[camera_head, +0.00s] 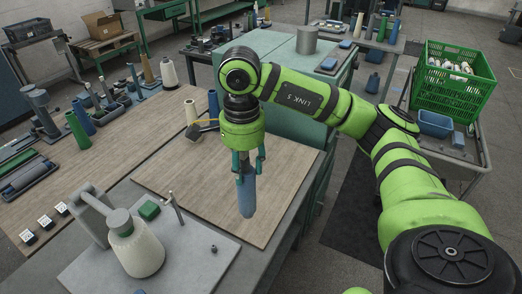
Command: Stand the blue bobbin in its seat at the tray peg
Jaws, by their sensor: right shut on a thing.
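My right gripper (248,172) points down over the wooden board and is shut on a blue bobbin (247,195). The bobbin hangs upright between the teal fingers, and its top is partly hidden by them. I cannot tell how far its lower end is above the board. A short dark peg (214,248) stands on the grey plate at the front, left of and nearer than the bobbin. I cannot tell whether this is the tray peg. My left gripper is not in view.
A cream cone (138,250) stands on the grey plate (190,275) beside a bracket. Another blue bobbin (213,104) and a cream cone (191,112) stand behind my gripper. Trays with bobbins line the left. The wooden board (285,170) is mostly clear.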

